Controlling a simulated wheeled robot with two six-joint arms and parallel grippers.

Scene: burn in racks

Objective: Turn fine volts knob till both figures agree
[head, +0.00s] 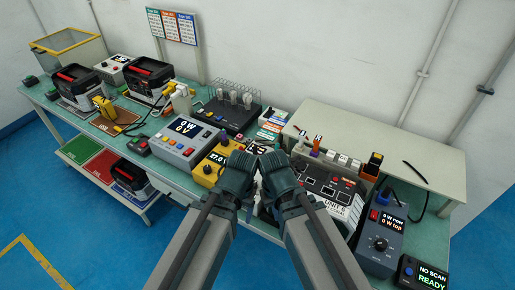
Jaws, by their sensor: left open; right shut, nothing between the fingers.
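A yellow unit (211,166) with a lit display reading about 27.0 stands on the bench, left of my grippers. It has a black knob (207,170) on its front. A lettered fine volts label cannot be read, and part of the unit's right side is hidden by my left gripper. A dark display (257,148) with blurred characters shows just beyond my grippers; its figure cannot be read surely. My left gripper (241,157) is open, close to the yellow unit's right side; contact cannot be told. My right gripper (267,158) is shut and empty, close beside the left one.
A grey unit (184,142) reading 0 W and 0 V stands left of the yellow unit. A blue-grey unit (379,241) with a knob stands at right, near a NO SCAN READY display (429,274). A board labelled UNIT (333,188) lies right of my grippers. The bench is crowded.

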